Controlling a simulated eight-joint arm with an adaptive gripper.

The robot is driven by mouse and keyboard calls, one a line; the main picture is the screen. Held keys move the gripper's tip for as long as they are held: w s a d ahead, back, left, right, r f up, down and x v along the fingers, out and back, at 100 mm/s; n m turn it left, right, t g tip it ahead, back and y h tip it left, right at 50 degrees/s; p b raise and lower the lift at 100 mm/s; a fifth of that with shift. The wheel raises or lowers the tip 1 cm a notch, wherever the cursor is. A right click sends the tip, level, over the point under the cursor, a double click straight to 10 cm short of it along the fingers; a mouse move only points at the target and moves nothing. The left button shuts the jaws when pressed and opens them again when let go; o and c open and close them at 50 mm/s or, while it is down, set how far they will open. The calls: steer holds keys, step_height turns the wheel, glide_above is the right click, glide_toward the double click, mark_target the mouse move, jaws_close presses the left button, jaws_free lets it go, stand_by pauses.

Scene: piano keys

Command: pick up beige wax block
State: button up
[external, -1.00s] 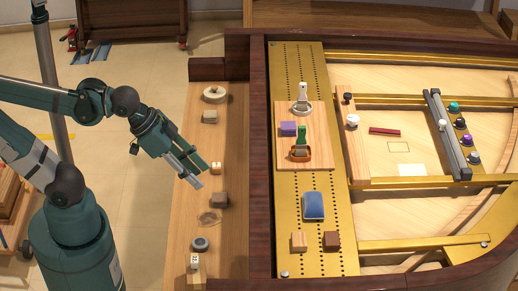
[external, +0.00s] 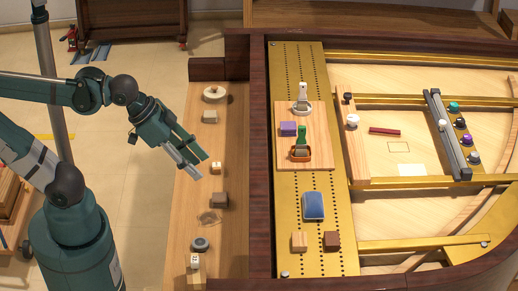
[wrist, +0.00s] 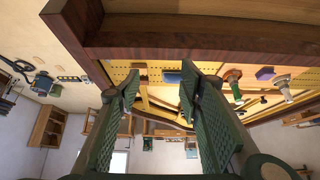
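A beige block (external: 210,116) sits on the wooden ledge in the external view, below a round cream roll. It looks most like the wax block, though I cannot be sure of its material. My gripper (external: 201,167) is open and empty, with its fingers spread over the ledge. It is nearer the viewer than the beige block and close to a small cream block with dark marks (external: 216,168). In the wrist view my gripper (wrist: 160,88) also shows open with nothing between its fingers. I cannot make out the beige block there.
A grey-brown block (external: 219,200), a dark ring-like item (external: 200,244) and a marked cube (external: 194,260) stand along the ledge (external: 227,222). The dark piano rim (external: 261,190) rises to the right. Beyond it lie a blue block (external: 313,206) and a wooden board (external: 317,112).

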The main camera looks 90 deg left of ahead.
steer(key=w+a+r+n+g+y, duration=0.1)
steer(key=w+a+r+n, duration=0.15)
steer(key=a, duration=0.45)
steer(key=w+a+r+n+g, duration=0.2)
steer(key=w+a+n, duration=0.15)
steer(key=a, duration=0.25)
steer(key=n+g+h+b, duration=0.15)
steer(key=n+g, duration=0.25)
steer(key=n, duration=0.9)
glide_above(217, 164)
steer(key=shift+y, duration=0.25)
step_height(217, 164, down, 38)
steer(key=shift+d+f, duration=0.1)
steer(key=shift+f, duration=0.45)
steer(key=shift+f, duration=0.15)
steer(key=shift+f+b, duration=0.4)
steer(key=shift+f, duration=0.75)
